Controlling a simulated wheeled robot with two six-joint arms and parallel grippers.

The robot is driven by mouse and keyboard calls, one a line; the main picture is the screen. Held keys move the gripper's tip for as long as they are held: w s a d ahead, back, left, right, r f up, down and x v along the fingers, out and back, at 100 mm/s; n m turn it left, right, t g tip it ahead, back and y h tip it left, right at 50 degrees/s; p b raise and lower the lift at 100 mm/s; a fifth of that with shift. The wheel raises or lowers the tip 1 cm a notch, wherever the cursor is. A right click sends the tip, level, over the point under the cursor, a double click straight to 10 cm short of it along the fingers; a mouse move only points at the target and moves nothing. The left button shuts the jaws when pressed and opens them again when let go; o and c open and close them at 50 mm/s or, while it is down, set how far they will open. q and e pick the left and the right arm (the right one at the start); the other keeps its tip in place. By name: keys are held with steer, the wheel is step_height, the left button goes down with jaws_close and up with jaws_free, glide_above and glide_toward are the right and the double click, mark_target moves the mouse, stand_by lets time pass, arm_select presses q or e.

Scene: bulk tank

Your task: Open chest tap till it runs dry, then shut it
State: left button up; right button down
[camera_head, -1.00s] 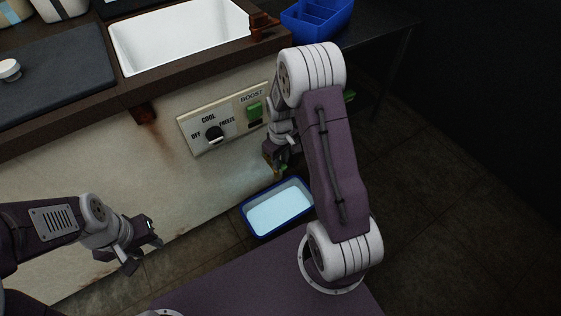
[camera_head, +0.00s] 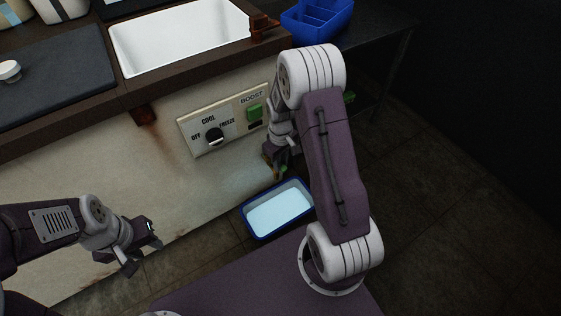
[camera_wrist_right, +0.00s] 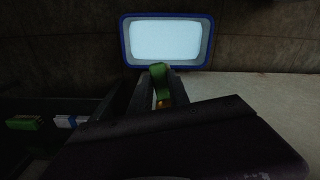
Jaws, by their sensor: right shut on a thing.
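My right gripper (camera_wrist_right: 160,92) is shut on the green tap handle (camera_wrist_right: 159,75), low on the front of the chest (camera_head: 175,175). A little orange-brown metal shows below the handle between the fingers. In the head view the right gripper (camera_head: 277,160) and my arm hide most of the tap. A blue-rimmed tub (camera_head: 246,222) with pale liquid stands on the floor just below; it also shows in the right wrist view (camera_wrist_right: 125,42). I cannot make out a stream. My left gripper (camera_head: 143,248) is open and empty, left of the tub.
The chest front carries a control panel (camera_head: 200,146) with a black knob (camera_head: 214,136) and a green boost switch (camera_head: 254,112). Above are a white basin (camera_head: 180,38) and a blue divided bin (camera_head: 317,20). Floor right of my arm is clear.

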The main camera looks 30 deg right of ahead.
stand_by(0.7)
steer(key=shift+d+r+n+p, duration=0.2)
steer(key=shift+n+p, duration=0.1)
steer(key=shift+p, duration=0.4)
steer(key=shift+w+d+f+n+p, duration=0.1)
steer(key=shift+w+d+n+p, duration=0.25)
steer(key=shift+n+p, duration=0.85)
steer(key=shift+w+d+f+n+p, duration=0.1)
steer(key=shift+w+d+n+p, duration=0.25)
steer(key=shift+n+p, duration=0.85)
steer(key=shift+w+d+n+p, duration=0.25)
steer(key=shift+d+n+p, duration=0.15)
steer(key=shift+n+p, duration=0.8)
